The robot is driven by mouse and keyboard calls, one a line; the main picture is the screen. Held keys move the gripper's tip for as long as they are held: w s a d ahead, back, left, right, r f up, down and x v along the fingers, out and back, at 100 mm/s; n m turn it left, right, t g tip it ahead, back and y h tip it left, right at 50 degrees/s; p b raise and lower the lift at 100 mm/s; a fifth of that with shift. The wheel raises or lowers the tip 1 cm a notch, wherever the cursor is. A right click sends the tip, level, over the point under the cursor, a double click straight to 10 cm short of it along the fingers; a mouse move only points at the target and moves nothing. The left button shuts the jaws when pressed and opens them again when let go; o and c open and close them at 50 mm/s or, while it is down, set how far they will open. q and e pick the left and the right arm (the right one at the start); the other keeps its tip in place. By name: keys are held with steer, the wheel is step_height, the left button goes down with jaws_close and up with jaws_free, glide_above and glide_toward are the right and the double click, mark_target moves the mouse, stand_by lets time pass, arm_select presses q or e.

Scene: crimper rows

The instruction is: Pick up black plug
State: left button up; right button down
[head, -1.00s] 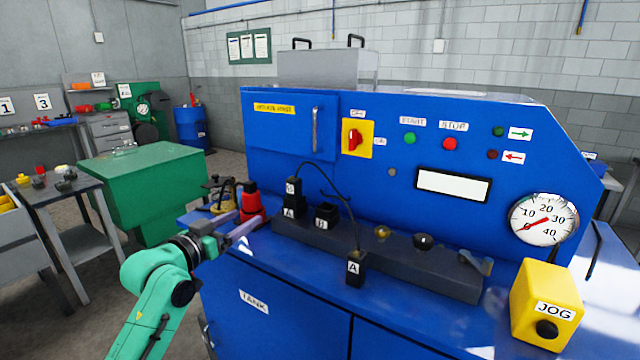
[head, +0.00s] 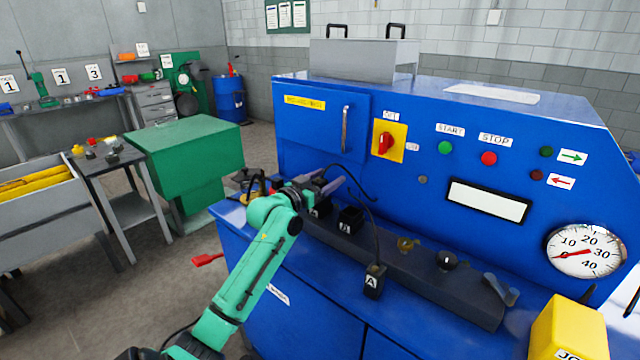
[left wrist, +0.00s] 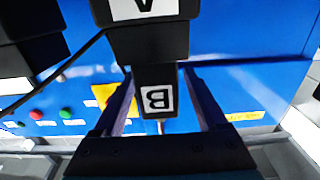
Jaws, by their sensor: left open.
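A black plug (left wrist: 156,76) with an upside-down "B" label sits at the black socket block marked "A" (left wrist: 178,40) in the left wrist view. My left gripper (left wrist: 160,105) is open, with a finger on each side of this plug, and I cannot tell whether they touch it. In the head view my left gripper (head: 326,180) is at the left end of the dark rail and largely hides this plug. Another black plug marked "A" (head: 374,283) rests at the rail's front edge, with a black cable running up from it. My right gripper is not in view.
An empty-looking black socket (head: 350,220) stands just right of my left gripper on the dark rail (head: 415,265). Knobs and a yellow jog box (head: 568,330) are further right. The blue panel (head: 440,150) rises behind. A red handle (head: 207,259) juts out left of the cabinet.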

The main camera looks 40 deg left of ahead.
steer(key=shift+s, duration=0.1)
arm_select(q)
jaws_close()
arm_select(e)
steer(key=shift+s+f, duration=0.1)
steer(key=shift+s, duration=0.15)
